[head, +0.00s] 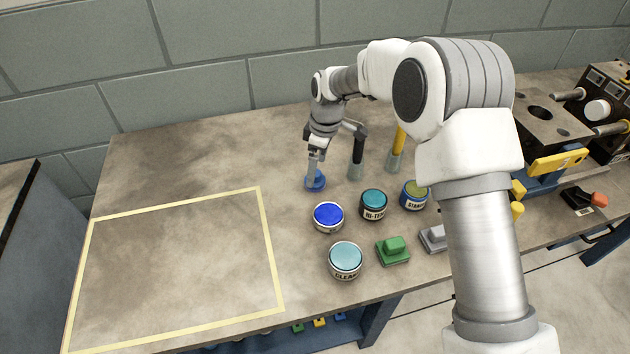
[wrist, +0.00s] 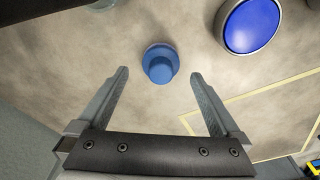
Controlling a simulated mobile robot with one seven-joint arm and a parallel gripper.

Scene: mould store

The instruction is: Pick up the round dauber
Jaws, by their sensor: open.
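The round dauber is blue with a round base and a knob on top (head: 318,185). It stands on the workbench below my gripper (head: 315,165) in the head view, its top partly covered by the fingers. In the wrist view the round dauber (wrist: 160,64) shows between and just beyond the fingertips, roughly centred. My gripper (wrist: 160,75) is open and empty, fingers apart on either side of the knob. I cannot tell whether the fingertips are level with the knob or above it.
A blue-lidded tin (head: 328,216) stands close in front, with teal tins (head: 374,204) (head: 346,260), a green block with a handle (head: 393,251) and a grey one (head: 433,238) nearby. A dark-handled tool (head: 357,160) stands to the right. The yellow-taped area (head: 262,230) is empty.

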